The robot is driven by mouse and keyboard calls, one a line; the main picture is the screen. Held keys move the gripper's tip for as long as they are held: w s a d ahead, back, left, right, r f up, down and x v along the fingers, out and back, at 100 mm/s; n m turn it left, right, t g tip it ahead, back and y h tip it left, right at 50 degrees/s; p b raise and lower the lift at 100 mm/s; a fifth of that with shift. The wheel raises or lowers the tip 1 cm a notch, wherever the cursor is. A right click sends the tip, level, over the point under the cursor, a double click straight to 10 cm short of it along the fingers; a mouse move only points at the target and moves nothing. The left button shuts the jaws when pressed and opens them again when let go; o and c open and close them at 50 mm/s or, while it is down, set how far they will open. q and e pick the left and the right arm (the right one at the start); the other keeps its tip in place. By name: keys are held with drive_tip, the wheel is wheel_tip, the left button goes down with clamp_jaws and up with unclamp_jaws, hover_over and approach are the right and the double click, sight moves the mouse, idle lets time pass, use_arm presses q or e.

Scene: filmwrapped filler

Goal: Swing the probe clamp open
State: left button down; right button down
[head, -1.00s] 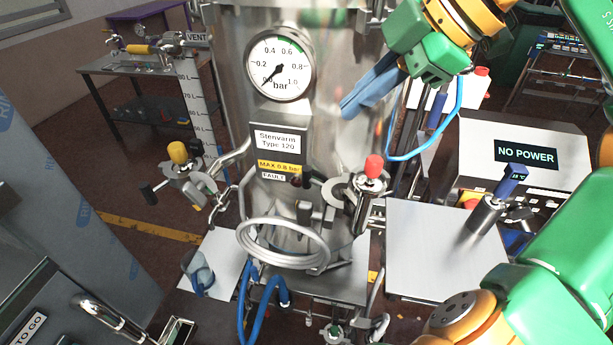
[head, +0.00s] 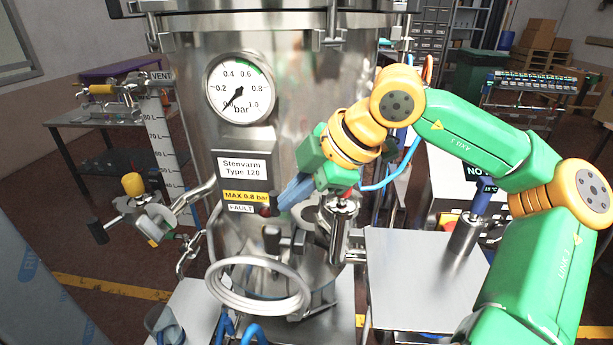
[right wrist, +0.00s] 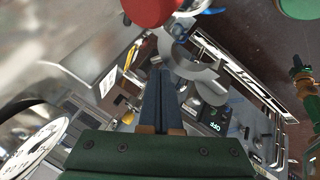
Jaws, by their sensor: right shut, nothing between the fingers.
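A grey curved metal clamp (head: 312,218) sits on the vessel's lower front, beside an upright metal fitting (head: 338,235). I cannot be sure that it is the probe clamp. A grey curved band also shows just beyond my fingers in the right wrist view (right wrist: 190,68). Contact cannot be told. My left gripper is out of view.
The steel vessel (head: 285,110) carries a round gauge (head: 240,90). A coiled grey hose (head: 258,312) hangs below the clamp. A blue-topped probe (head: 483,197) stands in a metal holder (head: 465,238) on a steel shelf (head: 420,285) at right. A yellow-capped valve (head: 133,185) juts out at left.

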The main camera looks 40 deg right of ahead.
drive_tip(key=shift+w+a+f, duration=0.2)
drive_tip(key=shift+w+f, duration=0.15)
drive_tip(key=shift+f, duration=0.2)
